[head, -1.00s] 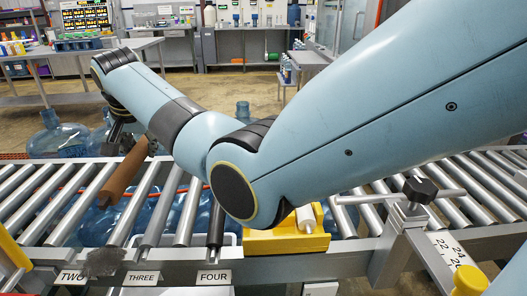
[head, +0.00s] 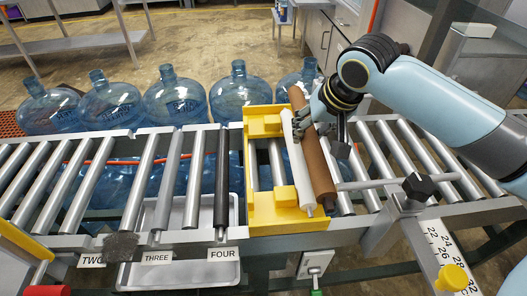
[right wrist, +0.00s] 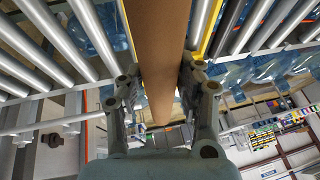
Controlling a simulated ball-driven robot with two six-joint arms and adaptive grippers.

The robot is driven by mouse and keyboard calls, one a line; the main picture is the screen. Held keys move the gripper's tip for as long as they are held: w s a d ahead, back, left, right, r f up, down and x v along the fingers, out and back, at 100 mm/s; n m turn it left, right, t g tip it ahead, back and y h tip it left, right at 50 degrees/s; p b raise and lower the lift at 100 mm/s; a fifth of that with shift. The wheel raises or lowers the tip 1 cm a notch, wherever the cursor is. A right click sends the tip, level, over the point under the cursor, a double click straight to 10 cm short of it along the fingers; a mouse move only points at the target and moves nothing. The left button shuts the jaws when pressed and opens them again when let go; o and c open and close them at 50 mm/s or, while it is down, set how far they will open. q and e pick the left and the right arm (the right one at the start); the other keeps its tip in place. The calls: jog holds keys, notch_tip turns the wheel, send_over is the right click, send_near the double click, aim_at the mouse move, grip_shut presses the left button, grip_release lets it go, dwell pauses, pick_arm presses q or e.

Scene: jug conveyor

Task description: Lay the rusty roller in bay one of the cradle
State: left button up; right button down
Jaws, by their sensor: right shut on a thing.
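The rusty roller (head: 319,168) is a long brown cylinder held by my right gripper (head: 316,126), which is shut around it near its far end. It slants just right of the white roller (head: 299,170), along the right side of the yellow cradle (head: 262,222). I cannot tell whether it touches the cradle or the white roller. The white roller lies at the cradle's right part; metal rollers show through the cradle's middle. In the right wrist view the rusty roller (right wrist: 163,45) runs between both fingers of the gripper (right wrist: 160,95). My left gripper is not in view.
Conveyor rollers (head: 65,185) run on both sides, with a black roller (head: 222,180) above the FOUR label (head: 224,254). Blue jugs (head: 175,95) stand along the far side. A clamp with a black knob (head: 420,186) and rod sits right of the cradle.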

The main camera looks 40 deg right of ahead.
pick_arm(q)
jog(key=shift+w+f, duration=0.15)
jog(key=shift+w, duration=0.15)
pick_arm(e)
jog(key=w+a+f, duration=0.6)
jog(key=w+f, duration=0.4)
jog(key=f, duration=0.1)
jog(key=shift+s, duration=0.1)
jog(key=c, duration=0.9)
grip_release()
jog(key=shift+f, duration=0.1)
jog(key=shift+o, duration=0.2)
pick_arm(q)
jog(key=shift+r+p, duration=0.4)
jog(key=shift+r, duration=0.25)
pick_arm(e)
jog(key=v, duration=1.2)
